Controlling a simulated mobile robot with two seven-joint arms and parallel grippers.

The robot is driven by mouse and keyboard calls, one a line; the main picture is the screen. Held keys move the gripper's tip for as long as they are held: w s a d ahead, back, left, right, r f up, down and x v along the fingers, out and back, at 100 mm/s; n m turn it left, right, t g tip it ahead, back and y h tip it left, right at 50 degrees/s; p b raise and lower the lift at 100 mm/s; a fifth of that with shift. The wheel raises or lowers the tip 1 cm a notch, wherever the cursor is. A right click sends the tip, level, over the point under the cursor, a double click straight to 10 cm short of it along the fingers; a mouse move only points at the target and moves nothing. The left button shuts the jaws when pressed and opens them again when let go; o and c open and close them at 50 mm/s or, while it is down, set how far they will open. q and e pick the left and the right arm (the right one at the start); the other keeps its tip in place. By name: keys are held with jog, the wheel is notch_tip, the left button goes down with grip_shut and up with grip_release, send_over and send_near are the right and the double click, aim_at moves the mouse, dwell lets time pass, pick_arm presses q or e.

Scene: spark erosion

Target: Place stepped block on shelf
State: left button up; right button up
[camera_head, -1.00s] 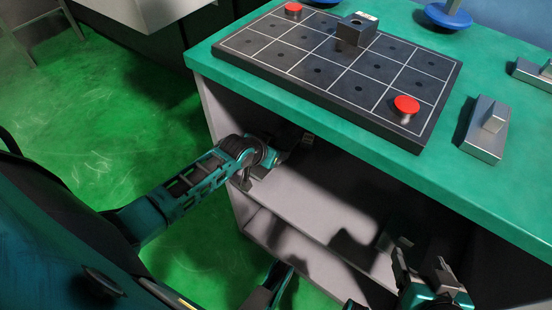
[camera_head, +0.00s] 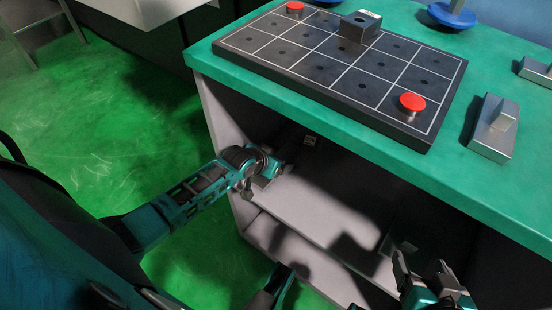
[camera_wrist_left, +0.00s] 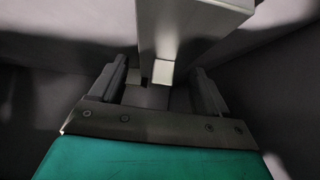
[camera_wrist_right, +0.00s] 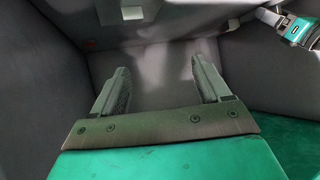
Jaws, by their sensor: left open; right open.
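A grey stepped block (camera_wrist_left: 185,30) fills the top middle of the left wrist view, with a pale lower step facing the fingers. My left gripper (camera_wrist_left: 160,85) is open around or just short of it; contact cannot be told. In the head view my left gripper (camera_head: 285,152) is inside the cabinet at the shelf's (camera_head: 305,205) left end, its fingers dark and partly hidden. My right gripper (camera_head: 425,270) is open and empty low at the right, in front of the cabinet opening; in the right wrist view its fingers (camera_wrist_right: 160,75) have nothing between them.
The green worktop (camera_head: 330,120) overhangs the shelf. On it are a dark grid board (camera_head: 325,75) with red knobs (camera_head: 411,103), a dark block (camera_head: 358,27) and metal stepped blocks (camera_head: 495,128), (camera_head: 538,70). The cabinet's left side wall (camera_head: 222,130) is close to my left arm. The shelf's middle looks clear.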

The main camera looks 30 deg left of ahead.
pick_arm(q)
jog(key=shift+r, duration=0.1)
jog(key=shift+s+r+p, duration=0.2)
jog(key=shift+r+p, duration=0.05)
jog(key=shift+p, duration=0.05)
jog(key=p+v, duration=0.5)
jog(key=v, duration=0.6)
jog(key=s+d+r+t+h, duration=0.1)
jog(key=s+d+r, duration=0.2)
jog(key=s+d, duration=0.1)
jog(key=s+d+r+m, duration=0.1)
jog(key=s+d+r, duration=0.2)
jog(key=d, duration=0.4)
jog(key=shift+s+d+r+t+h, duration=0.25)
jog(key=shift+s+t+h, duration=0.15)
jog(key=shift+s, duration=0.35)
pick_arm(e)
jog(key=r, duration=0.2)
jog(key=d+r, duration=0.1)
jog(key=shift+s+d+r+h, duration=0.1)
jog(key=shift+s+r+h, duration=0.15)
jog(key=shift+s+h, duration=0.05)
